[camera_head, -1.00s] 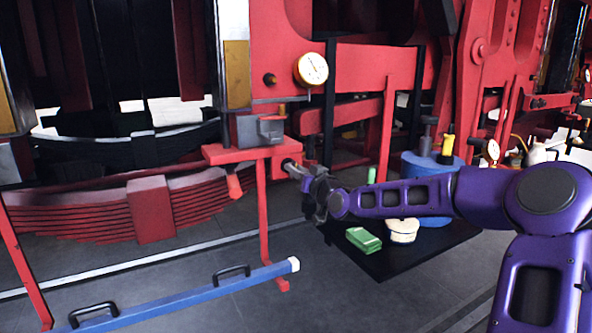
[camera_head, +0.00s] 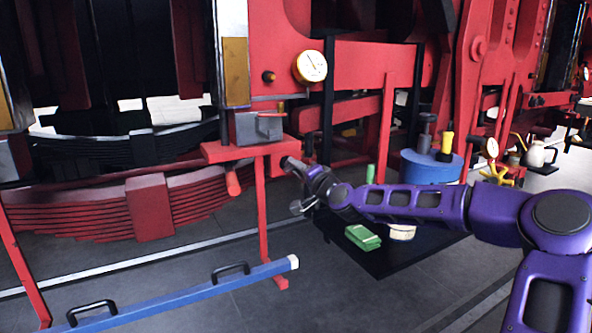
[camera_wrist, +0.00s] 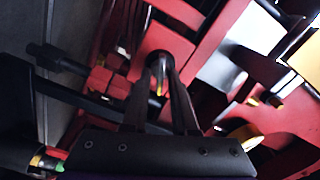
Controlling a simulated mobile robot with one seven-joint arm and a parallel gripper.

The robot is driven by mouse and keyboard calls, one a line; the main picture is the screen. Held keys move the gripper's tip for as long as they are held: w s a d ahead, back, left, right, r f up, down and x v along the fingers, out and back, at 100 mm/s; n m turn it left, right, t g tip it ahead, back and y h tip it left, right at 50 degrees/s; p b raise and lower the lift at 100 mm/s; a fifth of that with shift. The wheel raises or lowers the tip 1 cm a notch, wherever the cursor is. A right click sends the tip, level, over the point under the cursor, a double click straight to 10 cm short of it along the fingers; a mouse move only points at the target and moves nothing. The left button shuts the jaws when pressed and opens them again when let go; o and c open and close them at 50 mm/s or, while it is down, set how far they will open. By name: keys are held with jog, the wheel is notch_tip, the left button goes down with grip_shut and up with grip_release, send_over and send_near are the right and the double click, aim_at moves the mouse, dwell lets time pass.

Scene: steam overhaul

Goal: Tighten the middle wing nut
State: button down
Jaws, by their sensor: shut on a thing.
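My gripper (camera_head: 291,165) points up and left at the end of my purple arm, just right of the grey vice-like block on the red stand. In the wrist view my gripper (camera_wrist: 160,66) has its two long fingers drawn together at the tips. They are closed on a small part at a dark round end, which I take to be a wing nut; the fingers hide most of it. A bit of yellow shows between them. I cannot make out other wing nuts or tell from the picture which one this is.
The red stand (camera_head: 263,215) and grey block (camera_head: 258,127) are close left of my gripper. A dial gauge (camera_head: 310,67) is above. A blue drum (camera_head: 432,167) and green block (camera_head: 362,237) are on a dark mat to the right. A blue bar (camera_head: 190,293) crosses the front.

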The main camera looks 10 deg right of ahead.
jog(key=m, duration=0.3)
jog(key=shift+f, duration=0.1)
dwell(1.3)
jog(key=c, duration=1)
grip_release()
jog(key=shift+o, duration=0.2)
jog(key=shift+s, duration=0.1)
jog(key=v, duration=1.7)
jog(key=shift+o, duration=0.3)
jog(key=shift+s, duration=0.1)
